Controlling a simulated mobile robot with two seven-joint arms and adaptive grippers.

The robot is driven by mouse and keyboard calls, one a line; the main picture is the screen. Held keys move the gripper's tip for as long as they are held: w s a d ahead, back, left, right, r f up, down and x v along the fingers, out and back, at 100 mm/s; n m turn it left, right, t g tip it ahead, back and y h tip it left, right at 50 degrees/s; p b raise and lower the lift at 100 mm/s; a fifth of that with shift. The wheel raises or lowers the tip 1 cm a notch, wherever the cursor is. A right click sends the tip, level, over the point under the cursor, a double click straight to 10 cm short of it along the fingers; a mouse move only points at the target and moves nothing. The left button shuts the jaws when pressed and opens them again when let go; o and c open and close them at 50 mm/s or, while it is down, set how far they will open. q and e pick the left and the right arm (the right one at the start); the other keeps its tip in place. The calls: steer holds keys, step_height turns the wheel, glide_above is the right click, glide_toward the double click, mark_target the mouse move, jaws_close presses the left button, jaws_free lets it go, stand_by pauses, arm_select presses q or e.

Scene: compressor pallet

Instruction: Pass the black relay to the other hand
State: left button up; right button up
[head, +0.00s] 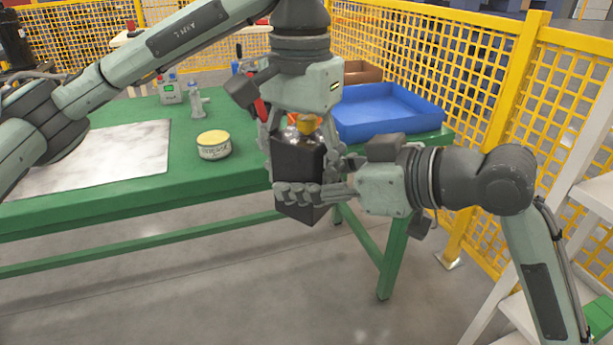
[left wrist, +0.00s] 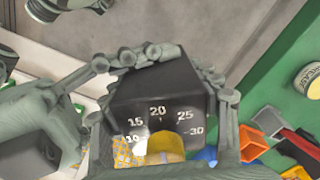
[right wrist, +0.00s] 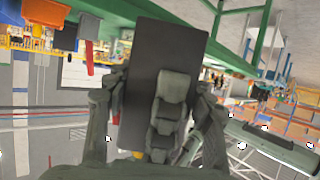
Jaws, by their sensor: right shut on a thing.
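The black relay (head: 297,165) is a tall dark box held upright in front of the green table. My right gripper (head: 322,190) comes in from the right and is shut on its lower part. The right wrist view shows the relay's dark side (right wrist: 145,70) between the fingers. My left gripper (head: 303,150) points down from above, its open fingers standing on either side of the relay's top. In the left wrist view the relay's dial face (left wrist: 160,120) with white numbers and a yellow knob lies between the left fingers (left wrist: 162,125). Contact with the left fingers is unclear.
The green table (head: 220,183) carries a yellow-lidded tin (head: 214,146), a blue tray (head: 385,112), a grey metal sheet (head: 110,160) and small devices at the back. Yellow mesh fencing (head: 470,60) stands behind and right. The floor in front of the table is clear.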

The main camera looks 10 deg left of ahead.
arm_select(q)
steer(key=o, duration=0.3)
steer(key=shift+w, duration=0.1)
